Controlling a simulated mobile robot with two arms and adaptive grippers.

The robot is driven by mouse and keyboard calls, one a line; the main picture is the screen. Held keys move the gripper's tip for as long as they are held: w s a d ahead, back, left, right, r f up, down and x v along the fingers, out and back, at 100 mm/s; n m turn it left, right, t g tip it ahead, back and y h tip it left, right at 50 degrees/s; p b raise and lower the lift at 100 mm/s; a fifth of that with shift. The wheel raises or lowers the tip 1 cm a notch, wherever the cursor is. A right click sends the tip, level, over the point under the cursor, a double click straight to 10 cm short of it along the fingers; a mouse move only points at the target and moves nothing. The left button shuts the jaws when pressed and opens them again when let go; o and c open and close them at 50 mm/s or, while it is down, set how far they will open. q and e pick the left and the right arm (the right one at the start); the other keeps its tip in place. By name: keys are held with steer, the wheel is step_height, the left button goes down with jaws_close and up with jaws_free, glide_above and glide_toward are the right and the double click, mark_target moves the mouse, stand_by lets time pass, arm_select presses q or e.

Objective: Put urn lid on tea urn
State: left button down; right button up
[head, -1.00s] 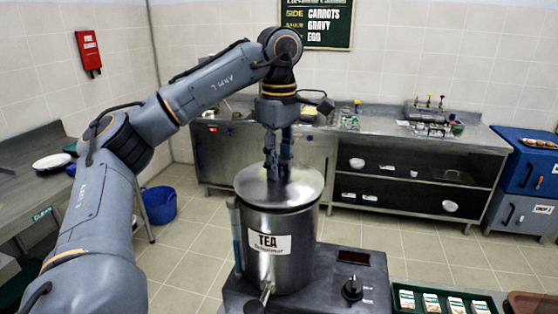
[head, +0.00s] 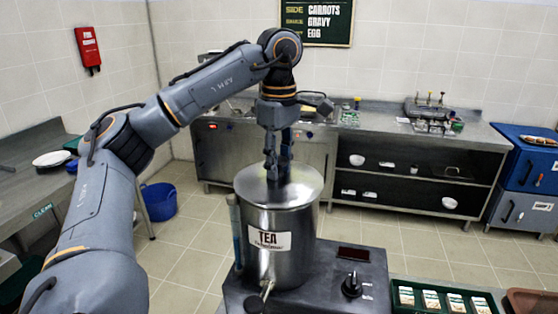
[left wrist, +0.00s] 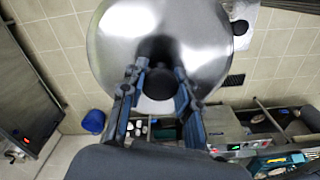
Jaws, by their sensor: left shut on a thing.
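The urn lid (head: 305,186), a round shiny steel disc, lies level over the top of the tea urn (head: 300,235). The urn is a steel cylinder with a TEA label and a front tap. The lid's edge looks lined up with the urn's rim, but I cannot tell whether it rests fully on it. My left gripper (head: 278,177) points straight down at the lid's middle, shut on its black knob. In the left wrist view the lid (left wrist: 115,45) fills the top, with the fingers (left wrist: 163,88) around the dark knob; the lid hides the urn's opening. My right gripper is out of view.
The urn stands on a dark base with a control dial (head: 352,286). A green tray of small packets (head: 430,300) is at the front right. A steel counter (head: 450,136) runs along the back wall. A blue bucket (head: 159,202) stands on the floor.

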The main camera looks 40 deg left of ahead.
arm_select(q)
steer(key=c, duration=0.9)
jaws_free()
steer(key=shift+r, duration=0.1)
step_height(320, 180, up, 12)
